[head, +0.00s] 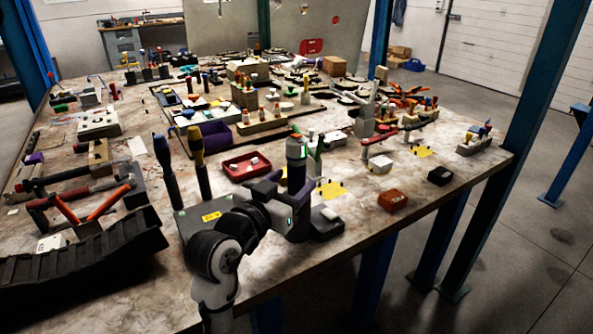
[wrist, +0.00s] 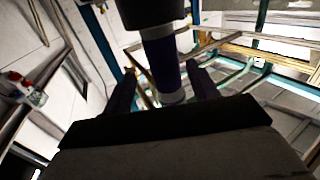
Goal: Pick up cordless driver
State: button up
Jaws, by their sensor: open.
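The likely cordless driver (head: 296,148) stands upright near the table's front edge in the head view, a dark cylinder with a grey band. In the wrist view, it shows as a dark upper body and a narrower dark purple shaft (wrist: 161,60) with a pale lower end. My gripper (wrist: 160,82) is open, with one finger on each side of the shaft and gaps visible beside it. In the head view, my gripper (head: 290,205) is at the driver's lower part and hides some of it. I cannot tell whether a finger touches it.
A red tray (head: 246,166) lies behind the driver. A dark block (head: 325,222) is just right of my gripper, and a green upright tool (head: 315,153) is close behind. Blue- and yellow-topped tools (head: 198,165) stand to the left. An orange box (head: 392,200) is to the right.

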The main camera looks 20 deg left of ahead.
aim_at(301, 169)
jog(key=w+p, duration=0.1)
jog(key=w, duration=0.1)
jog(key=w+p, duration=0.1)
jog(key=w, duration=0.2)
jog(key=shift+d+r, duration=0.15)
jog(key=shift+w, duration=0.3)
jog(key=shift+c, duration=0.5)
grip_shut()
